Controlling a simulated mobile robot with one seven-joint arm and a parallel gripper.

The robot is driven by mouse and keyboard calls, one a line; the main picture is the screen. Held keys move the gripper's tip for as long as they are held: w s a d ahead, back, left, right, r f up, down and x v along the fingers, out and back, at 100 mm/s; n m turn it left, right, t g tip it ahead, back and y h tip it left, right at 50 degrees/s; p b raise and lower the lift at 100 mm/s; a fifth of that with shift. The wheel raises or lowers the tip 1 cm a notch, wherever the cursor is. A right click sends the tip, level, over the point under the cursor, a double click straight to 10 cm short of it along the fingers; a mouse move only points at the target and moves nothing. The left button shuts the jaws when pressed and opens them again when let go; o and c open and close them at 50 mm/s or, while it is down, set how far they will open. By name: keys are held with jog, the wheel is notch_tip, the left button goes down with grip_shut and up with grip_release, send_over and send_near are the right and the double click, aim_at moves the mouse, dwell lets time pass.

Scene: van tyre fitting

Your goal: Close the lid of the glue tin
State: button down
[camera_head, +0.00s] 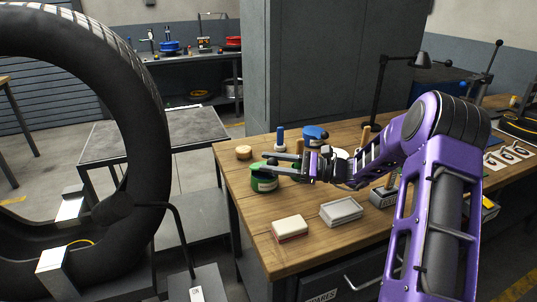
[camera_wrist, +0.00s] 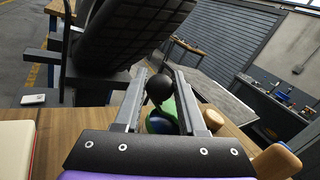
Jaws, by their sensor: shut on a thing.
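The green tin (camera_head: 264,184) stands near the left edge of the wooden workbench. A black ball knob (camera_wrist: 159,88) sits between the fingertips of my gripper (camera_wrist: 157,82) in the wrist view, with a green curved part (camera_wrist: 187,108) just behind it. My gripper (camera_head: 271,164) reaches in from the right over the tin in the head view and is shut on the knob. The gripper covers part of the tin's top, so I cannot tell the lid's exact angle.
A blue tin (camera_head: 315,134) and a blue-topped bottle (camera_head: 280,140) stand behind. A round wooden piece (camera_head: 244,152) lies left of them. A large tyre (camera_head: 150,150) stands left of the bench.

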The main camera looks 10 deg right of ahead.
jog(key=shift+s+f+y, duration=0.3)
jog(key=shift+s+f, duration=0.1)
jog(key=shift+f, duration=0.45)
jog(key=c, duration=0.5)
grip_release()
notch_tip(320, 180, up, 10)
jog(key=shift+r+p, duration=0.1)
jog(key=shift+p, duration=0.8)
